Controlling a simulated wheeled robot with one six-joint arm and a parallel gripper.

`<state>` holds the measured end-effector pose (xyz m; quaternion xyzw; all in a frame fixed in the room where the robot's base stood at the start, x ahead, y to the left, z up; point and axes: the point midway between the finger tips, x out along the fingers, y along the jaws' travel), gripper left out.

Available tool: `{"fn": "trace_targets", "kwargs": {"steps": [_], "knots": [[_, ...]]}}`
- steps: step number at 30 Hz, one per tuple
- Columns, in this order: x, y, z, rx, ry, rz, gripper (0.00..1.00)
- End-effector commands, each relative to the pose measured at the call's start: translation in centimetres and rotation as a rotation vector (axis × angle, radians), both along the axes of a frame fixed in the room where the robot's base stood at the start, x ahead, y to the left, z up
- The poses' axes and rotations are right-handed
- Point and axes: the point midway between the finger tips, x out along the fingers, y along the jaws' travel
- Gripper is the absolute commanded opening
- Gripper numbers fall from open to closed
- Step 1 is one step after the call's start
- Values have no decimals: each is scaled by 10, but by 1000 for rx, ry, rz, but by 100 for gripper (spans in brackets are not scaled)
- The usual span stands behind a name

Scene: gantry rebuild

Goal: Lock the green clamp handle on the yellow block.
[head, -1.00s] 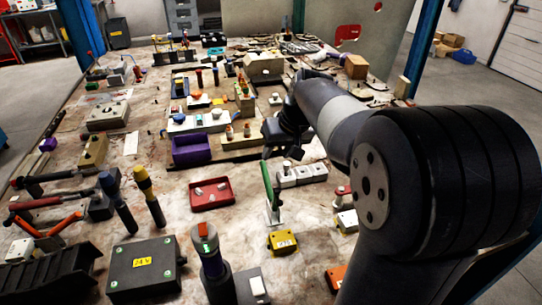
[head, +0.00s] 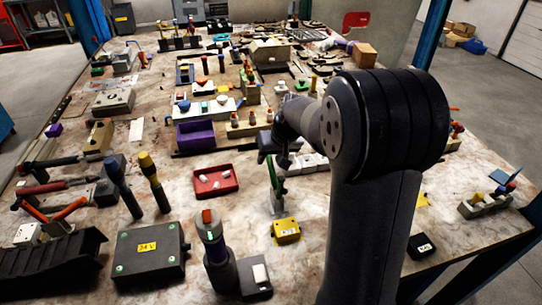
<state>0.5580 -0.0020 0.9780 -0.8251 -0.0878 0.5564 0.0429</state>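My gripper (head: 274,158) is dark and points down at the top of the green handle. It overlaps the handle's upper end in this view. I cannot tell whether it touches the handle, or whether the fingers are apart or closed around it.
A red tray (head: 233,188) with small white pieces lies left of the clamp. White blocks (head: 310,164) stand close behind it. My arm hides the bench to the right.

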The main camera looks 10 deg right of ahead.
Motion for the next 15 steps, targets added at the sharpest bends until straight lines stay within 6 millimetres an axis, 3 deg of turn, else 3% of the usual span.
{"fn": "trace_targets", "kwargs": {"steps": [5, 15], "knots": [[0, 0, 0, 0, 0, 0, 40], [0, 0, 0, 0, 0, 0, 12]]}}
